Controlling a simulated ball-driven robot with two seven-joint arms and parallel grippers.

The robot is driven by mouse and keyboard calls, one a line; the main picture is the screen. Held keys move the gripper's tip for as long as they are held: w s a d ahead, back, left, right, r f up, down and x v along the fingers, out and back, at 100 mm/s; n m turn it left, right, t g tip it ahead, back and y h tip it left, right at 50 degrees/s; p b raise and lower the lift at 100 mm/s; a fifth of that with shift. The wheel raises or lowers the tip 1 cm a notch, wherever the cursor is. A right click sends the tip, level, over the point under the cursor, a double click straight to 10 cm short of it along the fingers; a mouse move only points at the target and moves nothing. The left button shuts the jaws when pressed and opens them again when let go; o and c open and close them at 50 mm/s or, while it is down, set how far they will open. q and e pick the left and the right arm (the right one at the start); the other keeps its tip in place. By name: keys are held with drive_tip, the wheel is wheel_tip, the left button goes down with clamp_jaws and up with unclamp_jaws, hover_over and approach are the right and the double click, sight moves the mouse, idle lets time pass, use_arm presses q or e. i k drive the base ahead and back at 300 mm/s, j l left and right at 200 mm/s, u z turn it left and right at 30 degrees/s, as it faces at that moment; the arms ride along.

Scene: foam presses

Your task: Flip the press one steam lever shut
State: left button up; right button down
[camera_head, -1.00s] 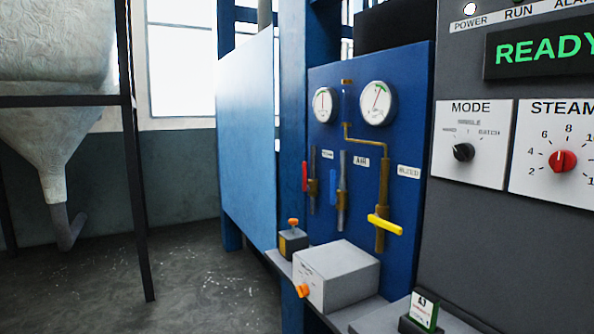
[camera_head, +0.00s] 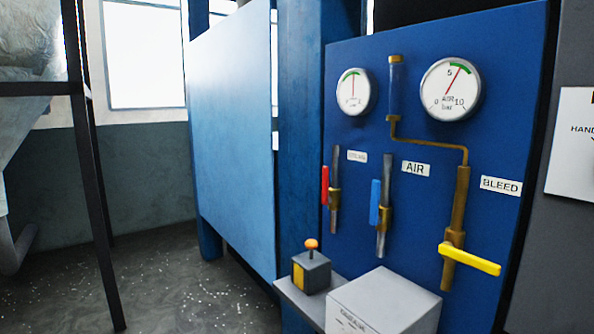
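The steam lever is the red lever (camera_head: 325,185) on the leftmost valve of the blue panel (camera_head: 420,60). It stands upright, in line with its vertical pipe (camera_head: 335,205). The small label beside it (camera_head: 357,156) is too blurred to read surely. The blue lever (camera_head: 374,202) next to the AIR label (camera_head: 416,169) is also upright along its pipe. The yellow lever (camera_head: 470,258) below the BLEED label (camera_head: 501,186) lies across its pipe, nearly level. Neither of my grippers is in view.
A grey box (camera_head: 385,300) and a smaller box with an orange knob (camera_head: 311,272) stand on a shelf (camera_head: 292,298) below the levers. Two gauges (camera_head: 450,89) sit above. A dark frame leg (camera_head: 92,170) stands at left. Open floor (camera_head: 180,280) lies left of the press.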

sight(325, 199)
drive_tip(key=i+j, duration=0.5)
drive_tip(key=i+j+z, duration=0.15)
drive_tip(key=i+j, duration=0.35)
drive_tip(key=j, duration=0.15)
drive_tip(key=i+j, duration=0.5)
drive_tip(key=j, duration=0.15)
drive_tip(key=l+z, duration=0.05)
